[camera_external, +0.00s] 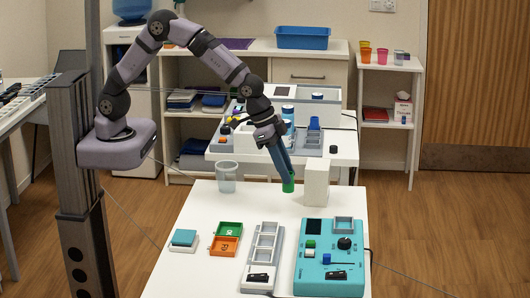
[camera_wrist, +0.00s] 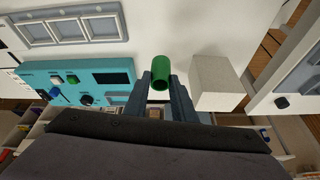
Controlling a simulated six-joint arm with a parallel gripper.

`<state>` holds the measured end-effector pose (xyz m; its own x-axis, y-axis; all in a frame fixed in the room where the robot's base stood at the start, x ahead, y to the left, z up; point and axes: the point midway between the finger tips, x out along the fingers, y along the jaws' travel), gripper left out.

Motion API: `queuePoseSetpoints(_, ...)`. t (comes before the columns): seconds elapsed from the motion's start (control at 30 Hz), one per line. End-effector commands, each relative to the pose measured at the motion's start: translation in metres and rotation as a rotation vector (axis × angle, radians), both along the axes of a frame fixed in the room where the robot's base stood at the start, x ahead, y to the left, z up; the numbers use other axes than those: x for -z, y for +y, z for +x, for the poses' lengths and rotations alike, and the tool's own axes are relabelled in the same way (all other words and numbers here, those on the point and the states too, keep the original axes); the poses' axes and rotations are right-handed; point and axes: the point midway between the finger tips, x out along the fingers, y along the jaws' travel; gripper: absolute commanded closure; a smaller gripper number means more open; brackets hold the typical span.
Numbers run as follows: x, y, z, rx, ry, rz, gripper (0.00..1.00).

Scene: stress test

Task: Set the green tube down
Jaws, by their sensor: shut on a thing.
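The green tube (camera_external: 288,186) is held at the tips of my gripper (camera_external: 287,176) near the far side of the white table (camera_external: 205,205). In the wrist view the green tube (camera_wrist: 161,73) sits between the two fingers of my gripper (camera_wrist: 160,88), its open end towards the camera. My gripper is shut on it. The tube looks close to the tabletop, but I cannot tell whether it touches. A white block (camera_external: 316,182) stands just to its right, apart from it in the wrist view.
A clear cup (camera_external: 227,177) stands left of the tube. Green (camera_external: 229,229) and orange (camera_external: 223,246) trays, a grey three-window panel (camera_external: 262,258) and a teal control box (camera_external: 330,259) lie nearer. Bare table lies between these and the tube.

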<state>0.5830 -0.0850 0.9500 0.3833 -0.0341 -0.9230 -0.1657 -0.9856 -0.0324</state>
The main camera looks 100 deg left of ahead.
Motion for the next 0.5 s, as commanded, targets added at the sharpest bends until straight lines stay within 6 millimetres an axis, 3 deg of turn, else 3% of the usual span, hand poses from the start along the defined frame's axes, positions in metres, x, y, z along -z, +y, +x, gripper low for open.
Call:
queuePoseSetpoints(0.23,0.037,0.000,-0.001,0.000,0.004,0.001,0.98)
queuePoseSetpoints(0.5,0.047,0.000,0.000,0.000,0.000,0.000,0.98)
